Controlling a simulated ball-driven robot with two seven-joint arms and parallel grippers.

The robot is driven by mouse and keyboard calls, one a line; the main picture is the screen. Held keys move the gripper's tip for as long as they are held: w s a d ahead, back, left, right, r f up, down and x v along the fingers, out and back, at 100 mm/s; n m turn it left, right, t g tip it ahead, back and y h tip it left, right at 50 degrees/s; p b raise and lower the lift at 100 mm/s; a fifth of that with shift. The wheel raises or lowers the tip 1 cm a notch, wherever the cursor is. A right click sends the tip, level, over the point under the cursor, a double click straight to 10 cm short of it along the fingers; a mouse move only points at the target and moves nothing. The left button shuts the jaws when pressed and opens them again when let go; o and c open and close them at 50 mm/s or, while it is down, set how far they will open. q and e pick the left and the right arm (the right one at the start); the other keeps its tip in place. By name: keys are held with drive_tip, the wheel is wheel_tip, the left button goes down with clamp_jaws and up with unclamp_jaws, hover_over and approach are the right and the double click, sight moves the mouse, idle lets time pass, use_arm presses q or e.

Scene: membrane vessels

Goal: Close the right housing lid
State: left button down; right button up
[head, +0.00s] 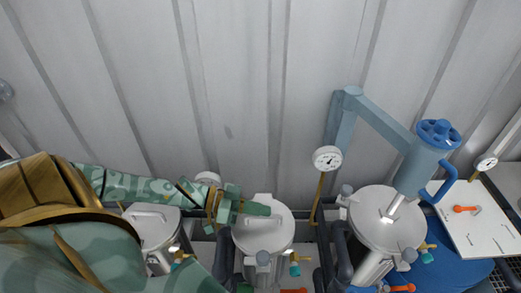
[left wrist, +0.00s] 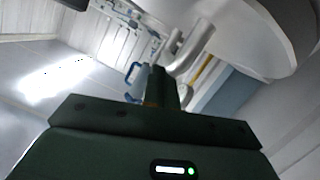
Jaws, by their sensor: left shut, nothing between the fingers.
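The rightmost vessel has a round silver lid (head: 385,219) on top, under a blue-grey swing arm (head: 385,122) with a blue handwheel (head: 438,132). A short stem runs from the arm's end to the lid; I cannot tell whether the lid is fully seated. The middle vessel has a similar round lid (head: 264,232) with a bar handle. My left gripper (head: 258,208) is shut and empty over the far edge of the middle lid; contact cannot be told. My right gripper is not in view.
A third lidded vessel (head: 150,224) stands at left, partly behind my left arm. Pressure gauges (head: 327,158) and valves stand between the vessels. A white panel (head: 482,232) with an orange handle (head: 466,209) lies at right. A corrugated wall (head: 230,80) closes off the back.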

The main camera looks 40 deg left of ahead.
sight(260, 220)
use_arm(q)
wheel_tip(260, 220, up, 5)
drive_tip(key=p, duration=0.4)
drive_tip(key=f+v, duration=0.1)
drive_tip(key=v, duration=0.8)
drive_tip(key=shift+a, duration=0.55)
drive_tip(key=shift+s, duration=0.15)
